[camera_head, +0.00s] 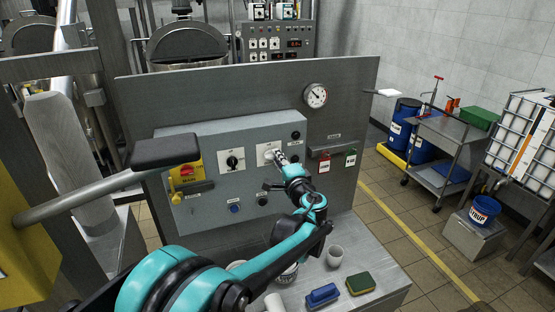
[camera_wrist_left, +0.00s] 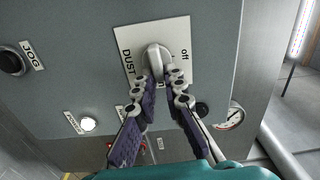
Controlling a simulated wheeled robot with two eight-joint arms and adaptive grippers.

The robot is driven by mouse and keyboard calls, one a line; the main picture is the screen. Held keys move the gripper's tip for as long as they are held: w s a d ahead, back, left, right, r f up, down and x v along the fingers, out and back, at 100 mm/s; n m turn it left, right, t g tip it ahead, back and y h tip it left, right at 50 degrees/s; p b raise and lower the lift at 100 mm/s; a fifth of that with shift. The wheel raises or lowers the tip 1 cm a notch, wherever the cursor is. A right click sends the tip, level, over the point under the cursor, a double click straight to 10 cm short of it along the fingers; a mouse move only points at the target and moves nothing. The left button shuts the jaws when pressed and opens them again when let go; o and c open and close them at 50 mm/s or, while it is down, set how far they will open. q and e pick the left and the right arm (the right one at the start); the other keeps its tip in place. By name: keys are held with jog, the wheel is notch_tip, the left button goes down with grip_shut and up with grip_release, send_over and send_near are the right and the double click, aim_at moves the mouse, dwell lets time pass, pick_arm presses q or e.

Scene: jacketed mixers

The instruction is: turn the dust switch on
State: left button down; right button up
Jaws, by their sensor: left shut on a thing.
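The dust switch is a rotary knob on a white plate (camera_head: 263,151) on the grey control panel. In the left wrist view the knob (camera_wrist_left: 155,57) sits on its white plate (camera_wrist_left: 181,34), marked DUST on one side and "off" on the other. My left gripper (camera_head: 283,159) is at this switch. In the left wrist view its fingers (camera_wrist_left: 164,80) are closed on the lower end of the knob and cover part of the plate. Which mark the knob points at I cannot tell. My right gripper is not in view.
A similar black-knobbed switch (camera_head: 232,161) and a yellow-red switch (camera_head: 187,172) are left of it.

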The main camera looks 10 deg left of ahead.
pick_arm(q)
jog(key=shift+f+m, duration=0.1)
jog(key=shift+m, duration=0.4)
jog(key=c, duration=1.6)
grip_release()
jog(key=shift+d, duration=0.1)
jog(key=v, duration=1.2)
